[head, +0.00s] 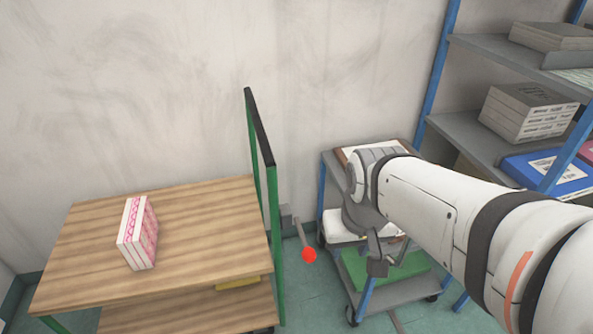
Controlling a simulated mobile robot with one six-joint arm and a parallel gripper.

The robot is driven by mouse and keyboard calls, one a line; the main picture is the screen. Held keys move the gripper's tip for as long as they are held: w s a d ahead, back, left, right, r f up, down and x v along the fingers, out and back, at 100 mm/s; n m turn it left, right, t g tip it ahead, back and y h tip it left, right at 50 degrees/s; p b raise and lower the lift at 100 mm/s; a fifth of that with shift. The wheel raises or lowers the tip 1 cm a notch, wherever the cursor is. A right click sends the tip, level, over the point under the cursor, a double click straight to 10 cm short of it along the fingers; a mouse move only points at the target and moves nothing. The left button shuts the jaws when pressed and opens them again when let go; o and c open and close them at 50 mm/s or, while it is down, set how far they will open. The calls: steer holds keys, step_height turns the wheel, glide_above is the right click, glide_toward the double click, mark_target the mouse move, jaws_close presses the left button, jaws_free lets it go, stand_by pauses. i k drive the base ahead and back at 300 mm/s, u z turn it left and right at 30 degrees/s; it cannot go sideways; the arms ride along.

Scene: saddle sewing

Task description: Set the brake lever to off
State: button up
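The brake lever is a thin grey rod with a round red knob (308,255), just right of the green-framed trolley. The rod slopes down and to the right from a small grey part near the wall, and the knob is at its lower end. No off marking is legible. My gripper (377,267) hangs down from the wrist to the right of the knob, apart from it. It is small and dark, and its fingers are hard to make out. Nothing is visibly held in it.
A wooden-topped trolley (190,275) with a green frame and black handle stands left, bearing a pink-and-white box (138,233). A grey cart (405,292) with a green item stands behind my arm. Blue-posted shelves (485,140) with books stand right. Some floor shows below the knob.

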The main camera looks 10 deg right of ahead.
mark_target(309, 254)
steer(key=z, duration=1.05)
steer(key=k, duration=1.9)
steer(key=u, duration=1.1)
steer(key=i, duration=1.5)
